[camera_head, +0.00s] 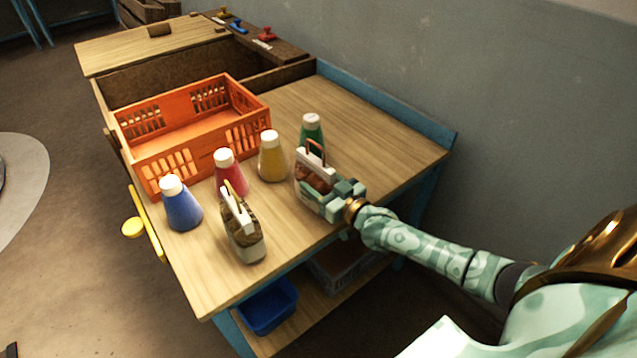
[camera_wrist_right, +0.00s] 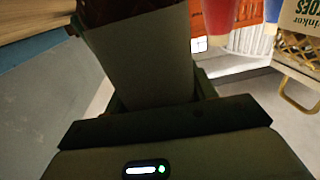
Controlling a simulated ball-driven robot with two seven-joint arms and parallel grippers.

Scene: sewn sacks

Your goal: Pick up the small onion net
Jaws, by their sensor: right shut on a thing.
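The small onion net (camera_head: 312,180) has a reddish-brown body, a white top band and a brown loop handle, and stands upright near the table's right front edge. My right gripper (camera_head: 341,200) is shut on it from the right side. In the right wrist view the net (camera_wrist_right: 145,60) fills the space between the fingers as a dark grey shape. I cannot tell whether its base is touching the table. My left gripper is not in view.
A second sack (camera_head: 243,228), with a pale label, stands to the left. Blue (camera_head: 182,207), red (camera_head: 230,178), yellow (camera_head: 272,160) and green (camera_head: 312,132) bottles stand nearby. An orange crate (camera_head: 190,155) is behind them. The table's right rear (camera_head: 385,135) is clear.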

